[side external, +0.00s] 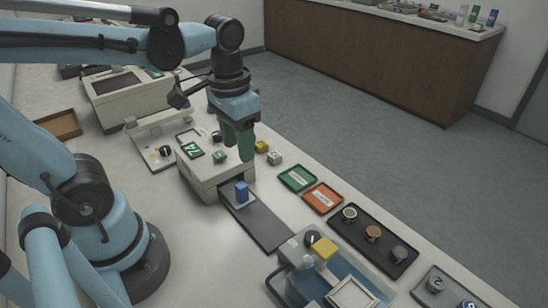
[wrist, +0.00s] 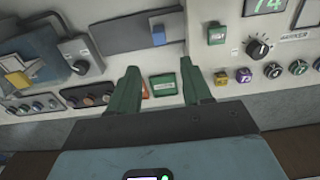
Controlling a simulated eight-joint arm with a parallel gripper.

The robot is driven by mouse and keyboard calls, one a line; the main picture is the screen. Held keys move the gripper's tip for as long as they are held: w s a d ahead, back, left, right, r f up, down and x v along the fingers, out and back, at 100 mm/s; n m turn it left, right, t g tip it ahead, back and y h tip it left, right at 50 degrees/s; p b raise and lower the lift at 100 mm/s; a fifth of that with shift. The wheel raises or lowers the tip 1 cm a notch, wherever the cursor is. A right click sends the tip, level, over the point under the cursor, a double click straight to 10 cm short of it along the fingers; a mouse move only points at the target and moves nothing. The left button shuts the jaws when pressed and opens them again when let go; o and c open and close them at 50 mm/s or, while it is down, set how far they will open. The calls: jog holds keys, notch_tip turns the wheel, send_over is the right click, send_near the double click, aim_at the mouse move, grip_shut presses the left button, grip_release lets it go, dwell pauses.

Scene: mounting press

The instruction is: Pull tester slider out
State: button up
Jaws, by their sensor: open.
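The tester (side external: 205,178) is a cream box with a green-lit "74" display, a black knob and a green button. My gripper (side external: 239,152) has green fingers pointing down over the tester's far right side, behind the handle. In the wrist view the fingers (wrist: 160,70) are open and empty, and the blue handle (wrist: 158,36) shows beyond them, apart from both.
Small yellow and white cubes (side external: 275,158) sit beside the tester. Green (side external: 297,178) and orange (side external: 322,197) trays lie to the right, then a black tray (side external: 366,244) of round pieces.

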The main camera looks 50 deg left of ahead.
aim_at(241, 185)
jog(key=shift+s+f, duration=0.1)
jog(key=shift+f, duration=5.85)
grip_shut()
